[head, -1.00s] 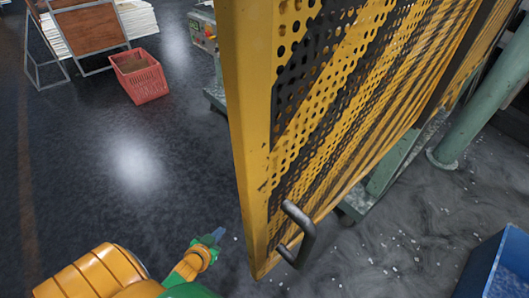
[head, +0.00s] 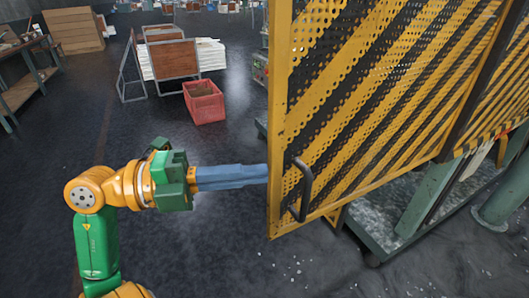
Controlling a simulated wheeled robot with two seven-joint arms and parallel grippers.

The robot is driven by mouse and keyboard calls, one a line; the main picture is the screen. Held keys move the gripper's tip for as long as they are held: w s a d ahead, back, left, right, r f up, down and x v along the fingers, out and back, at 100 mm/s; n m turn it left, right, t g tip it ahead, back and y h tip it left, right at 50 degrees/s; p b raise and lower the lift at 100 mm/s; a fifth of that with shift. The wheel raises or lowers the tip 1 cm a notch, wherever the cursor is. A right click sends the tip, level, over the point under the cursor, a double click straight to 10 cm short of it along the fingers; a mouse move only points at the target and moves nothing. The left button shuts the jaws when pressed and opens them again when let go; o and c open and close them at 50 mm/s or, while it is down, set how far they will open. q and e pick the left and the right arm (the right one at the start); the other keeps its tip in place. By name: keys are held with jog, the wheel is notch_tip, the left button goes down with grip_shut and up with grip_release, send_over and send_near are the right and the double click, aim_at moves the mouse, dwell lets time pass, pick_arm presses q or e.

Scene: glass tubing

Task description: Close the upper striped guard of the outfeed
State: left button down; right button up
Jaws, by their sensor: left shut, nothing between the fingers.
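The upper striped guard (head: 375,105) is a perforated yellow and black panel in a yellow frame. It stands swung out toward me on the right side of the head view. Its black handle (head: 307,190) is near the lower left corner. My left gripper (head: 262,174) is shut and empty, its blue fingers pointing right. The fingertips reach the guard's left frame edge, level with the handle; I cannot tell whether they touch it or pass behind it. My right gripper is not in view.
A green machine frame (head: 425,200) with a grey bed stands behind and below the guard. A red crate (head: 204,102) and a rack of white sheets (head: 172,58) stand on the floor farther back. A workbench (head: 28,80) is at far left. Floor between is clear.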

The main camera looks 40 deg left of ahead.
aim_at(276, 172)
pick_arm(q)
jog(key=w+p, duration=0.1)
jog(key=w, duration=0.3)
jog(key=shift+w+a+r+p, duration=0.1)
jog(key=shift+r+p, duration=0.05)
jog(key=shift+p, duration=0.2)
